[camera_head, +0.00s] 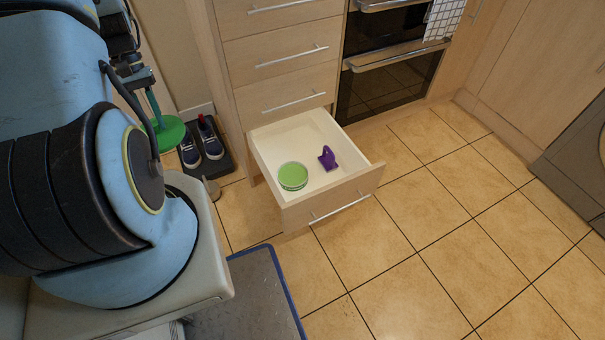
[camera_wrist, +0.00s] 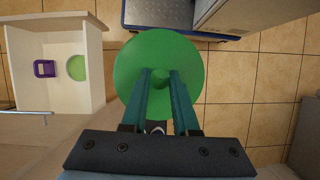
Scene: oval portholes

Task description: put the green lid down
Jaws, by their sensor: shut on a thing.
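The green lid (camera_wrist: 160,52) is a round disc with a knob in its middle. My gripper (camera_wrist: 160,78) is shut on the knob, with one teal finger on each side. In the head view the lid (camera_head: 168,132) shows at the left, partly hidden behind my arm, and my gripper (camera_head: 154,112) reaches down to it. The lid appears to be held above the floor beside the open drawer, near a pair of shoes.
The open bottom drawer (camera_head: 345,192) holds a green round tub (camera_head: 292,176) and a purple object (camera_head: 327,158). Dark shoes (camera_head: 211,143) stand on a dark mat left of the drawer. A blue-edged grey platform (camera_head: 245,295) is in front. Tiled floor (camera_head: 430,230) to the right is clear.

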